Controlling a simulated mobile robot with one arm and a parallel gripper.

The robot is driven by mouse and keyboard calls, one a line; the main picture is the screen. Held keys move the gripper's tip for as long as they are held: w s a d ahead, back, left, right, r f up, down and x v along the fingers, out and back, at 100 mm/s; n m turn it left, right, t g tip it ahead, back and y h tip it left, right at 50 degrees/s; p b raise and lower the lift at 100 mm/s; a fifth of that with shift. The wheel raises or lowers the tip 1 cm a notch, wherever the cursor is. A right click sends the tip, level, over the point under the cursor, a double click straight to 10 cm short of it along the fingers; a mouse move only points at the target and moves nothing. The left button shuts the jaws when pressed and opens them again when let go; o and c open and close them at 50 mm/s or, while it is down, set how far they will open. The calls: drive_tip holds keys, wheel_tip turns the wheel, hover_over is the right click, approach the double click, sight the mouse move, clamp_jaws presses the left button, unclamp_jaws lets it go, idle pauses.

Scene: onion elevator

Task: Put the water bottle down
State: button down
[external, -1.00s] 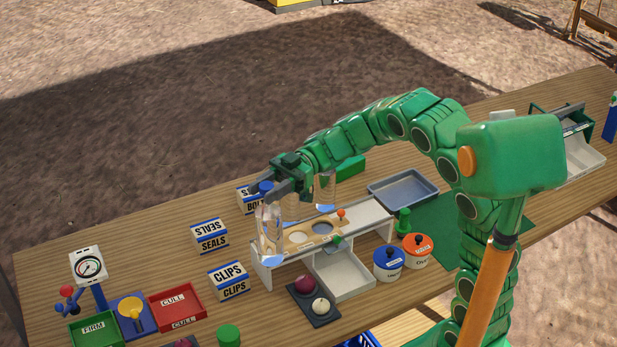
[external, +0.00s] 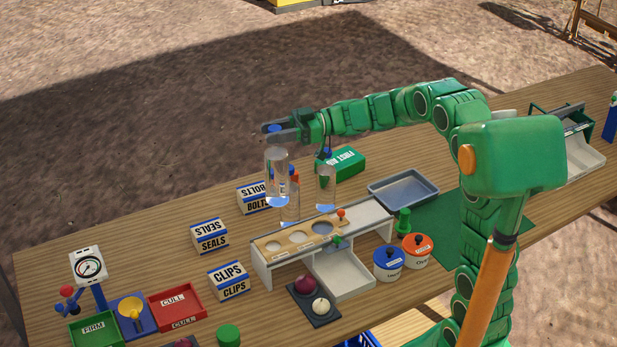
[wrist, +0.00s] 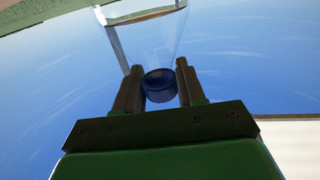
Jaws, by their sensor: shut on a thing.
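A clear water bottle (external: 277,172) with a blue cap hangs upright below my gripper (external: 281,133) in the external view. My gripper is shut on it near the cap. In the wrist view, the blue cap (wrist: 160,84) sits between the two fingers (wrist: 158,90), and the clear bottle body extends beyond it. The bottle appears raised above the table, behind the white stand (external: 262,268). Its base overlaps another clear bottle (external: 290,212) in the picture, so I cannot tell the exact gap between them.
A third clear bottle (external: 325,187) stands to the right, near the green first aid box (external: 348,163). The bolts box (external: 252,198) and seals box (external: 210,236) are to the left. The grey tray (external: 403,188) is right. Bare wood shows behind the boxes.

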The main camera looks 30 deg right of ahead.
drive_tip(key=w+d+f+m+t+h, duration=0.1)
drive_tip(key=w+d+m+t+h, duration=0.4)
drive_tip(key=d, duration=0.7)
drive_tip(key=w+d+m+t+h, duration=0.15)
drive_tip(key=w+d+t, duration=0.4)
drive_tip(key=d, duration=0.75)
drive_tip(key=w+d+f+m+t+h, duration=0.1)
drive_tip(key=w+d+m+t+h, duration=0.25)
drive_tip(key=w+d, duration=0.6)
drive_tip(key=w+d+f, duration=0.2)
drive_tip(key=w+f, duration=0.3)
drive_tip(key=f, duration=0.4)
drive_tip(key=w+d+f, duration=0.2)
drive_tip(key=w+f, duration=0.4)
drive_tip(key=f, duration=0.3)
drive_tip(key=shift+w+d+m+g, duration=0.2)
drive_tip(key=shift+d+m+g, duration=0.1)
drive_tip(key=shift+m+g, duration=0.1)
drive_tip(key=shift+f, duration=0.2)
drive_tip(key=c, duration=0.7)
unclamp_jaws()
